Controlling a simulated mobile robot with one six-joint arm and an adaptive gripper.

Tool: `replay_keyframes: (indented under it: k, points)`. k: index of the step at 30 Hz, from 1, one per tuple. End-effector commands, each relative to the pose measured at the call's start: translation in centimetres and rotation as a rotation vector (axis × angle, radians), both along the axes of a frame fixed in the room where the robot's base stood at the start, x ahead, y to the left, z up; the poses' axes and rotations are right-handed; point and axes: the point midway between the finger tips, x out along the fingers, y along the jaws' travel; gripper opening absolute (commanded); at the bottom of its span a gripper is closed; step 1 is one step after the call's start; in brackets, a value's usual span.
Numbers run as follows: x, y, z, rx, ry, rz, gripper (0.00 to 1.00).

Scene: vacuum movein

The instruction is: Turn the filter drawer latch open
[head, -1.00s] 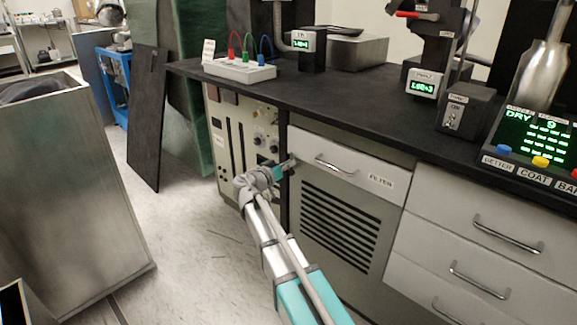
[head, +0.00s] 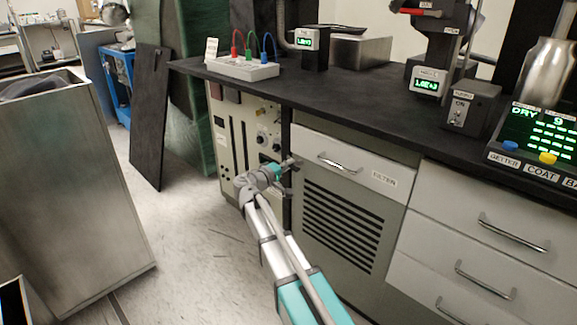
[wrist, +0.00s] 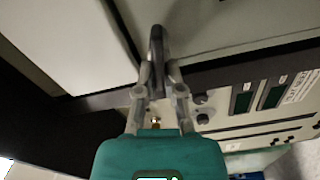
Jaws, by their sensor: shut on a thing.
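The filter drawer (head: 350,178) is a pale front with a metal bar handle and a FILTER label, below the black counter. It looks closed. The latch is at its left end, small and partly hidden by my gripper (head: 287,172) in the head view. In the wrist view the latch (wrist: 157,42) is a dark upright lever against the pale drawer front. My gripper (wrist: 158,72) has its two grey fingers closed on the lever from both sides. The exact angle of the latch is hard to tell in the head view.
A vented panel (head: 338,228) lies below the drawer. An instrument rack (head: 240,135) stands left of it, close to my gripper. More drawers (head: 485,235) are at the right. A large metal bin (head: 75,190) stands at left, with open floor between.

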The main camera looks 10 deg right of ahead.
Motion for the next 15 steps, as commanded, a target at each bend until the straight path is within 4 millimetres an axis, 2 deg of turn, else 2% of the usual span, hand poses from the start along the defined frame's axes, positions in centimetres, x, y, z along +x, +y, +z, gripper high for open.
replay_keyframes:
  k: [6,15]
  points:
    - [-0.14,-0.25,-0.39,-0.086,0.124,-0.009,0.0]
    - [-0.16,-0.27,-0.51,-0.145,0.204,-0.009,0.0]
